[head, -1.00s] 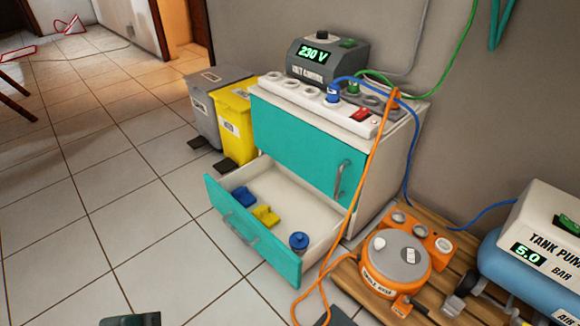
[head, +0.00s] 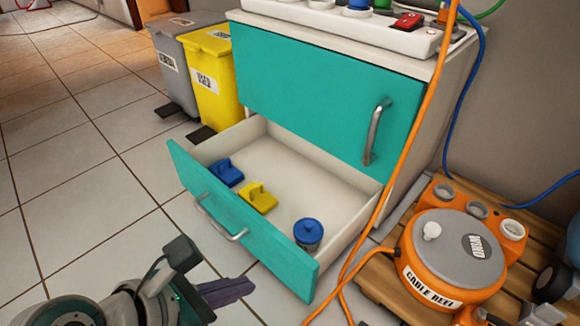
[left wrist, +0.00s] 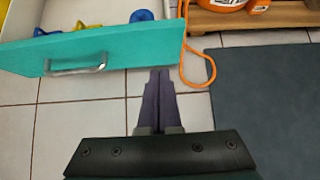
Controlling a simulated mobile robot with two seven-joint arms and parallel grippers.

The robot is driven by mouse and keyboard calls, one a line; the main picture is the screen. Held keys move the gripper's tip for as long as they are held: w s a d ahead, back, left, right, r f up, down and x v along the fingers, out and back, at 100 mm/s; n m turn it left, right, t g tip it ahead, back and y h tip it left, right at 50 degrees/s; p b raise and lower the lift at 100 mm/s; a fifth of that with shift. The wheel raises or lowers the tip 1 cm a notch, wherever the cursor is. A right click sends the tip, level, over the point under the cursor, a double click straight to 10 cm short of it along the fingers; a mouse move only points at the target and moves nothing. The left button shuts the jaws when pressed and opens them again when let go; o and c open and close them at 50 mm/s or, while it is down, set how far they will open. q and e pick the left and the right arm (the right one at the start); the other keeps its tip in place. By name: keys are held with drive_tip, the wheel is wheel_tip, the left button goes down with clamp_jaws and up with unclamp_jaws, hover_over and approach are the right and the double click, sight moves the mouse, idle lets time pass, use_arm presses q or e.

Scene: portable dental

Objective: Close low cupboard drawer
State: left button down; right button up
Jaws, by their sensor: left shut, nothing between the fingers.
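The low drawer (head: 243,230) of the white cupboard (head: 405,195) stands pulled out, with a teal front and a metal handle (head: 222,220). Inside lie a blue piece (head: 226,173), a yellow piece (head: 259,198) and a round blue-lidded item (head: 308,234). My left gripper (head: 235,290) is shut and empty, low in front of the drawer front and apart from it in the head view. In the left wrist view the shut fingers (left wrist: 160,78) point at the lower edge of the drawer front (left wrist: 130,48), right of the handle; whether they touch is unclear. My right gripper is not in view.
The upper teal door (head: 320,95) is shut. An orange cable (head: 400,170) hangs past the drawer's right side to the floor. An orange cable reel (head: 455,262) stands on a wooden pallet at right. Yellow (head: 212,80) and grey bins stand behind left. Floor at left is clear.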

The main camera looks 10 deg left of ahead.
sight(290, 258)
use_arm(q)
drive_tip(key=w+d+f+b, duration=0.1)
drive_tip(key=w+b, duration=0.1)
drive_tip(key=w+d+f+b, duration=0.1)
drive_tip(key=w+d+b, duration=0.1)
drive_tip(key=w+d+f+b, duration=0.1)
drive_tip(key=w, duration=0.1)
drive_tip(key=shift+w+d+f+b, duration=0.2)
drive_tip(key=shift+f+b, duration=0.1)
drive_tip(key=shift+b, duration=0.1)
drive_tip(key=shift+r, duration=0.1)
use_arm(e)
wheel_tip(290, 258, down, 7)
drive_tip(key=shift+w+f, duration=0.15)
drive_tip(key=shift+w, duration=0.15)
use_arm(q)
drive_tip(key=shift+s, duration=0.1)
